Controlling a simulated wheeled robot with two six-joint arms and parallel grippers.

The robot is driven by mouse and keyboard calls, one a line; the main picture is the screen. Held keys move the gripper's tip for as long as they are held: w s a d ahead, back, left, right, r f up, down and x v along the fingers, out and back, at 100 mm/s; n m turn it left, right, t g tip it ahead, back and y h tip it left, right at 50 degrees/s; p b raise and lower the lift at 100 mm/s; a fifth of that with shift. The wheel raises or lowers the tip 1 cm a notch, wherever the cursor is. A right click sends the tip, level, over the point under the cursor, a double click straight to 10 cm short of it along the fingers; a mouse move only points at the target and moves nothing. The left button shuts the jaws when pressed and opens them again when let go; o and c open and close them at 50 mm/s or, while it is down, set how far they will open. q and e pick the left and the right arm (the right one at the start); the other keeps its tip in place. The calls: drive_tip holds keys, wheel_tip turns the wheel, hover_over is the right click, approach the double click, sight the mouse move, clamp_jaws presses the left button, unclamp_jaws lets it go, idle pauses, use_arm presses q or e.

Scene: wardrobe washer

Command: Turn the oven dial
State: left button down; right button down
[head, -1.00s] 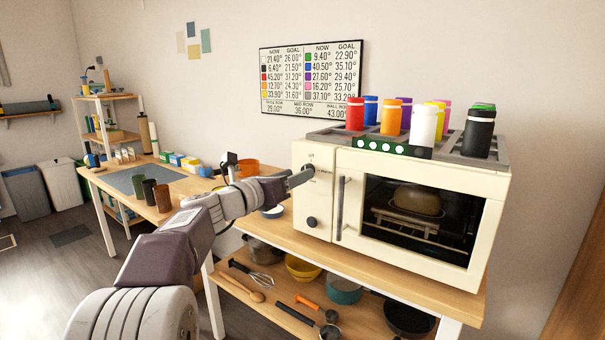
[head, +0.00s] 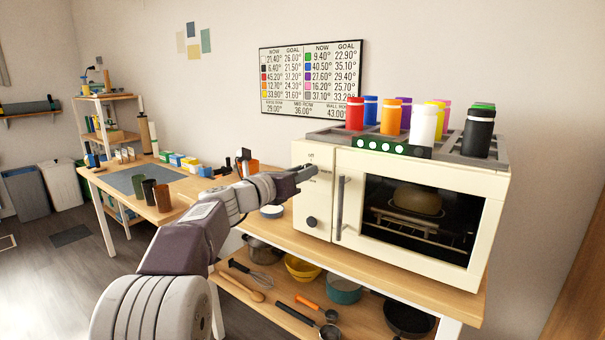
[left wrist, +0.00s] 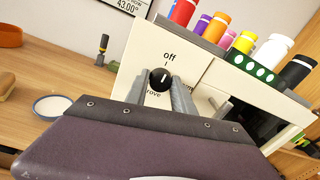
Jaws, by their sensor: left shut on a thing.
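The cream oven (head: 318,205) stands on the wooden bench. My left gripper (head: 308,174) is at the upper left of its front and hides the upper dial in the head view. In the left wrist view, the round black dial (left wrist: 160,80) with a white mark sits between the fingers of my left gripper (left wrist: 163,92), which is shut on it. Lower print is partly hidden by the fingers. A second dark dial (head: 311,222) is lower on the panel. My right gripper is not in view.
The oven's vertical door handle (head: 340,208) is just right of the dial panel. Several coloured canisters stand in a grey rack (head: 465,158) on the oven. A white bowl (left wrist: 52,106) is on the bench to the left. Pans and utensils lie on the shelf below.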

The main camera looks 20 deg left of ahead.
use_arm(q)
drive_tip(key=shift+d+f+m+y+b, duration=0.1)
drive_tip(key=shift+m+y+b, duration=0.35)
drive_tip(key=shift+m+b, duration=5.7)
drive_tip(key=shift+d+m+y+b, duration=0.1)
drive_tip(key=shift+m+y+b, duration=0.65)
drive_tip(key=shift+m, duration=10.4)
drive_tip(key=shift+h+b, duration=0.3)
